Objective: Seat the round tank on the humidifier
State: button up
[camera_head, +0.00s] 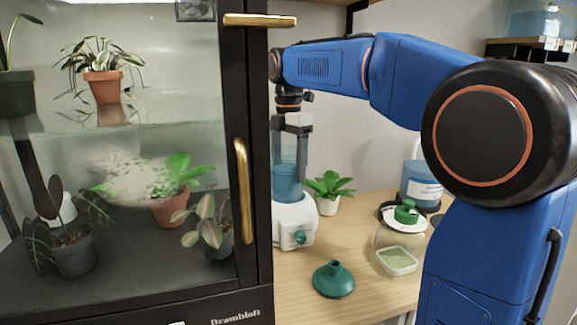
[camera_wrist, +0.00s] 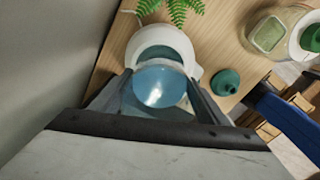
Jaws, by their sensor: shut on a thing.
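The round tank (camera_head: 287,184) is clear blue and upright, held between the fingers of my gripper (camera_head: 291,150). The white humidifier base (camera_head: 294,223), with a teal knob on its front, stands on the wooden table directly below it. In the head view the tank's lower end meets the top of the base; I cannot tell whether it is fully seated. In the wrist view the tank (camera_wrist: 160,87) sits between both fingers of my gripper (camera_wrist: 156,98). The base's white rim (camera_wrist: 163,36) shows beyond it, and the tank hides part of the base's top.
A glass plant cabinet (camera_head: 257,150) stands close at the left. A potted plant (camera_head: 329,190) is behind the base. A green funnel (camera_head: 334,280), a jar with a green cap (camera_head: 398,240) and a blue-filled jug (camera_head: 420,186) stand to the right. Some table in front is clear.

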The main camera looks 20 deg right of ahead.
jog(key=shift+f, duration=0.55)
dwell(0.4)
jog(key=o, duration=1.5)
notch_tip(320, 180, up, 11)
dwell(0.3)
dwell(0.3)
